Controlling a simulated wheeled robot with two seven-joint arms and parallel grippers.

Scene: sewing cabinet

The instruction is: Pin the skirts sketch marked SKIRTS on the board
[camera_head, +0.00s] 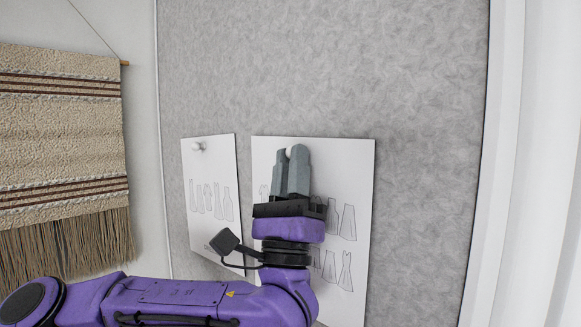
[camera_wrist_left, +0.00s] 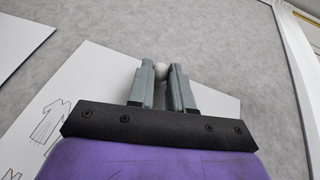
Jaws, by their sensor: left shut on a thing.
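A white sketch sheet (camera_head: 352,190) with drawn garment outlines lies against the grey felt board (camera_head: 400,60) in the head view. Its drawings look like skirts and dresses; I cannot read a SKIRTS mark, and my arm covers part of it. My left gripper (camera_head: 290,152) is in front of the sheet's upper part, shut on a small white pin (camera_head: 288,152). The pin's round white head (camera_wrist_left: 162,71) shows between the fingertips in the left wrist view, near the sheet's top edge. I cannot tell whether the pin touches the board. My right gripper is not in view.
A second sketch sheet (camera_head: 210,190) is on the board to the left, with a white pin (camera_head: 198,147) at its top. A woven wall hanging (camera_head: 60,120) hangs further left. The board is bare above both sheets and to the right.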

